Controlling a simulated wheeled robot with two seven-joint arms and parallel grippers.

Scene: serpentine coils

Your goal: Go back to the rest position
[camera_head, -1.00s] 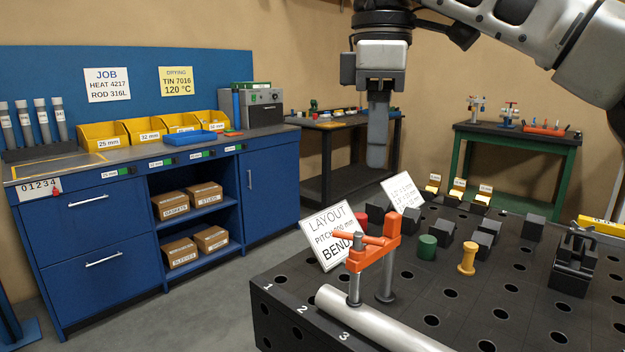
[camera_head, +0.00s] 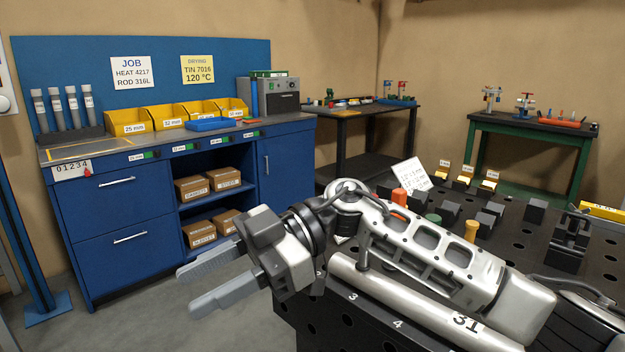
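My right gripper (camera_head: 200,283) is in the lower middle of the head view, at the end of my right arm, which comes in from the right. Its two grey fingers point left and stand apart, with nothing between them. It hangs over the floor, between the blue cabinet and the dark fixture table. My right arm passes over the near part of the table and hides some of it. My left gripper is not in view.
The blue cabinet (camera_head: 108,225) with yellow bins stands left. A black bench (camera_head: 365,110) and green-legged table (camera_head: 540,155) stand behind. Grey floor lies between.

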